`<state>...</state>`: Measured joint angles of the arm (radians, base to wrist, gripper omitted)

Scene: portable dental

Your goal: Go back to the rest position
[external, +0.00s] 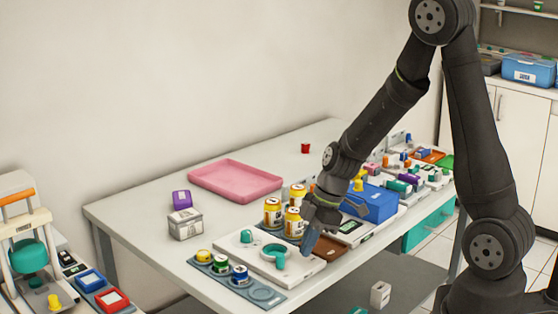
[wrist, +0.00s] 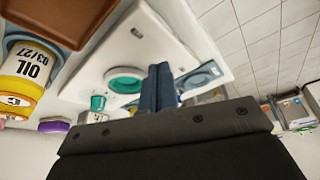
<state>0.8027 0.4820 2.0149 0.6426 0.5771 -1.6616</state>
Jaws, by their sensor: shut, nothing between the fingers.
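My gripper (external: 308,244) is shut and empty, with its fingertips pointing down over the right end of a white plate (external: 244,255). In the wrist view its two dark blue-grey fingers (wrist: 158,80) are pressed together, with nothing between them. The plate also shows in the wrist view (wrist: 150,40), with a teal ring (external: 276,254) and a small teal cup (external: 247,236) on it. I cannot tell how high the fingertips are above the plate. My arm is bent and reaches in from the right.
Yellow cans (external: 272,211) stand close behind my gripper, and a brown tray (external: 331,249) lies beside it. A blue box (external: 379,205) and crowded small items are to the right. A holder with coloured caps (external: 263,291) lies in front. A pink tray (external: 235,180) lies behind, with bare table around it.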

